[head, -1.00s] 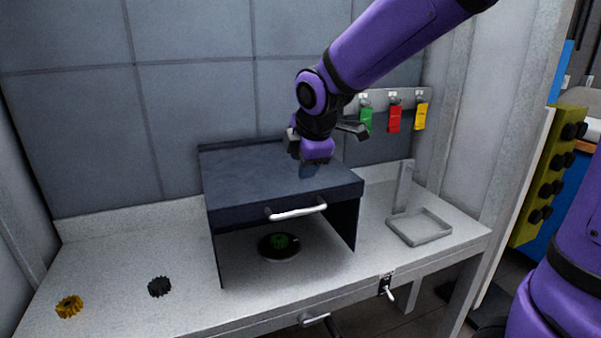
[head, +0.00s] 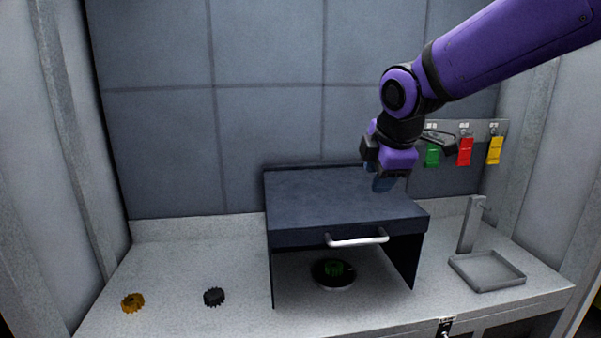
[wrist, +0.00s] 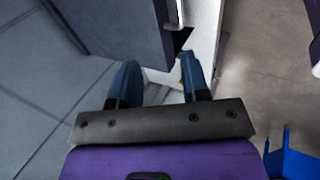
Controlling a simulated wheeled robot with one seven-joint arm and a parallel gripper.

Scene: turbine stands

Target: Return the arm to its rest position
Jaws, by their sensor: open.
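My purple arm reaches in from the upper right in the head view. My gripper (head: 384,184) hangs over the right rear part of a dark blue hood (head: 340,200) with a white handle (head: 357,240). In the wrist view its two blue fingers (wrist: 158,82) stand apart with nothing between them. I cannot tell the exact height above the hood, but the gripper holds nothing.
A yellow gear (head: 132,302) and a black gear (head: 214,297) lie on the bench at left. A grey tray (head: 487,271) and an upright post (head: 468,225) stand at right. Green, red (head: 464,151) and yellow tags hang on the back wall. The bench's left half is mostly clear.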

